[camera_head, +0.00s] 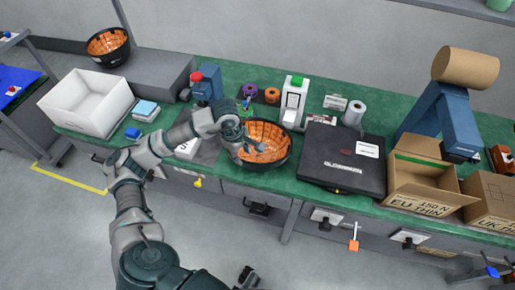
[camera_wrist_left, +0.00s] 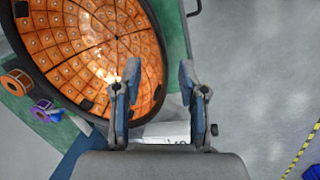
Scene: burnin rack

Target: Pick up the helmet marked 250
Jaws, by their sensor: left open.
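A black bowl-shaped helmet (camera_head: 272,136) with orange segmented lining lies open side up near the front edge of the green bench. It fills the upper left of the left wrist view (camera_wrist_left: 85,45). A similar orange-lined helmet (camera_head: 108,46) sits on the grey block at the back left. I cannot read a 250 mark on either. My left gripper (camera_head: 246,145) is over the left part of the nearer helmet. In the left wrist view its open fingers (camera_wrist_left: 160,80) appear on either side of the rim, with nothing gripped; contact is unclear. A dark part at the bottom may be my right gripper (camera_head: 248,277).
A white bin (camera_head: 88,103) stands left on the bench. A black case (camera_head: 342,160) is close right of the nearer helmet, with an open cardboard box (camera_head: 425,172) beyond. Tape rolls (camera_head: 271,95) and a label printer (camera_head: 293,101) stand behind it.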

